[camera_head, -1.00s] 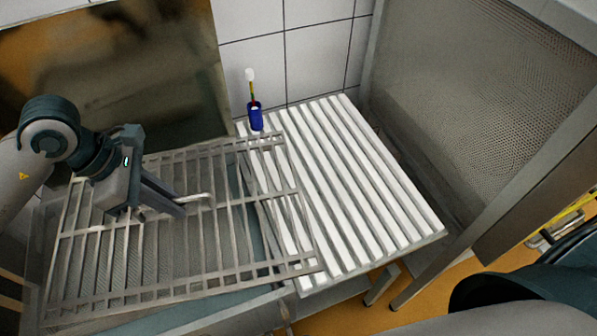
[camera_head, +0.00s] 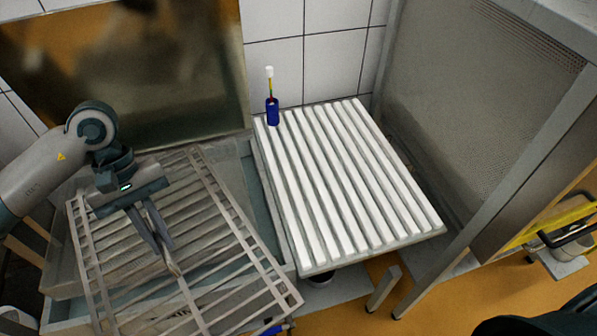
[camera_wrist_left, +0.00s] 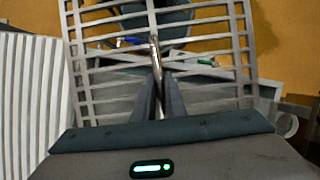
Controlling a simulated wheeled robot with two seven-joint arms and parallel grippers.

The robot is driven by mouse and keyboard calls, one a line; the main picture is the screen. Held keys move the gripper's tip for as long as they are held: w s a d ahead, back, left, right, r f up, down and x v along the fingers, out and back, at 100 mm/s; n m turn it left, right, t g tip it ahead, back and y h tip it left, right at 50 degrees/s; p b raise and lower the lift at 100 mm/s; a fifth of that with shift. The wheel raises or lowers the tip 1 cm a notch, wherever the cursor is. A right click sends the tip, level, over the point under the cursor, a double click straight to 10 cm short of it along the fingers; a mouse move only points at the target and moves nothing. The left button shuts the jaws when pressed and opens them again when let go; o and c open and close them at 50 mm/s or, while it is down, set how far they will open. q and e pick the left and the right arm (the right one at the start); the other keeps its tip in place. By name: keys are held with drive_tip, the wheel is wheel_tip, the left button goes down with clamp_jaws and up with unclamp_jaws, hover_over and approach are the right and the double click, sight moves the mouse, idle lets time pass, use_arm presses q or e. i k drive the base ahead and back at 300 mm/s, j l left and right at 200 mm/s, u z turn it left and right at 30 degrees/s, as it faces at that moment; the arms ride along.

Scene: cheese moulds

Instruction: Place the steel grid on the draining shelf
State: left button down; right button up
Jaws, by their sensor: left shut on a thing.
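The steel grid (camera_head: 205,215) is a grey rack of parallel bars. My left gripper (camera_head: 165,258) is shut on a bar of it near its middle, and it hangs tilted over the sink area on the left. In the left wrist view the grid (camera_wrist_left: 90,60) spreads beyond the fingers of the left gripper (camera_wrist_left: 158,85). The draining shelf (camera_head: 345,185), a white slatted top, stands to the right of the grid, and its slats are bare. It also shows in the left wrist view (camera_wrist_left: 30,90) at the left. My right gripper is out of view.
A blue holder (camera_head: 272,111) with a white-tipped brush stands at the shelf's back left corner. A tiled wall (camera_head: 330,60) is behind. A perforated metal panel (camera_head: 475,110) rises right of the shelf. A basin edge (camera_head: 252,185) lies between grid and shelf.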

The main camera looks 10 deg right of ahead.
sight(353, 172)
drive_tip(key=k, duration=0.1)
drive_tip(key=k+l, duration=0.15)
drive_tip(key=l, duration=0.15)
drive_tip(key=k+l+z, duration=0.1)
drive_tip(key=k+l, duration=0.25)
drive_tip(key=l, duration=0.3)
drive_tip(key=k+l+z, duration=0.15)
drive_tip(key=l, duration=0.15)
drive_tip(key=k+l, duration=0.15)
drive_tip(key=l, duration=0.2)
drive_tip(key=k+l+z, duration=0.1)
drive_tip(key=l, duration=0.25)
